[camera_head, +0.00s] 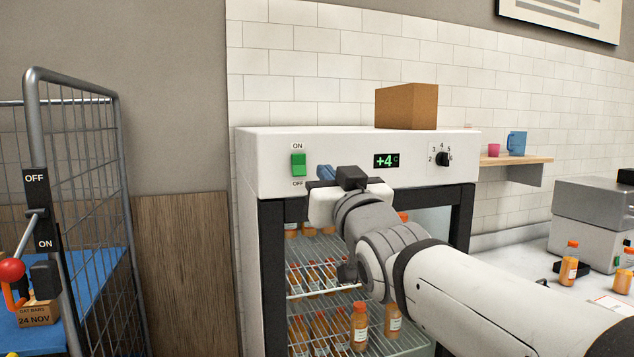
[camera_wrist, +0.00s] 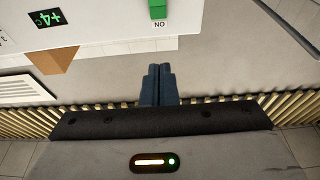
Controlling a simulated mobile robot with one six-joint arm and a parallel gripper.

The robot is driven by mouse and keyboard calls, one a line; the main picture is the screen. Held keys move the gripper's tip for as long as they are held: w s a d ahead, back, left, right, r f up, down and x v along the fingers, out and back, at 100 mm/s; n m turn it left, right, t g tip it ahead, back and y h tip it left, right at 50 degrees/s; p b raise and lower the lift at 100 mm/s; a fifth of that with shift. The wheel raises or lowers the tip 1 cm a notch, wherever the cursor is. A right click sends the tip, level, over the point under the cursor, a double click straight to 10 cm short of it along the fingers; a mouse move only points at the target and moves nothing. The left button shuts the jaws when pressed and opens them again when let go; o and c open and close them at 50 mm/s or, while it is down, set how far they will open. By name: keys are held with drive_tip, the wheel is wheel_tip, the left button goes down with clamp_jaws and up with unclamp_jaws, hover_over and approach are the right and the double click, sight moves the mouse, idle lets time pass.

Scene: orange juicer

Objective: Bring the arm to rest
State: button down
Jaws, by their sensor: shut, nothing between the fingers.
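My gripper (camera_head: 326,171) is raised in front of the fridge's upper front panel in the head view. Its blue fingers show just below and right of the green ON/OFF switch (camera_head: 298,164). In the wrist view my gripper (camera_wrist: 158,72) has its two fingers pressed together with nothing between them. That view is turned over, with the green switch (camera_wrist: 158,10) and the +4 display (camera_wrist: 47,18) at the top. My arm comes in from the lower right and hides part of the fridge opening.
The white fridge (camera_head: 345,146) holds several orange bottles on wire shelves. A cardboard box (camera_head: 406,106) sits on top. A wire cage trolley (camera_head: 95,180) stands at left, with a lever switch (camera_head: 38,210) in front. At right are a wall shelf (camera_head: 515,160) and a counter with juice bottles (camera_head: 569,265).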

drive_tip(key=shift+a, duration=0.1)
drive_tip(key=s+d+f+m+g+h, duration=0.1)
drive_tip(key=d+f+g+h, duration=0.25)
drive_tip(key=f, duration=0.75)
drive_tip(key=s+d+f+m+g+h, duration=0.15)
drive_tip(key=d+f+g, duration=0.25)
drive_tip(key=f, duration=0.6)
drive_tip(key=s+d+f+g, duration=0.2)
drive_tip(key=s+f+g, duration=0.3)
drive_tip(key=s+f, duration=0.3)
drive_tip(key=s+d+f+g+h, duration=0.1)
drive_tip(key=s+d+f+g, duration=0.1)
drive_tip(key=s+f+g, duration=0.3)
drive_tip(key=s+f+m, duration=0.1)
drive_tip(key=s+f, duration=0.3)
drive_tip(key=shift+d+f, duration=0.25)
drive_tip(key=shift+d, duration=0.05)
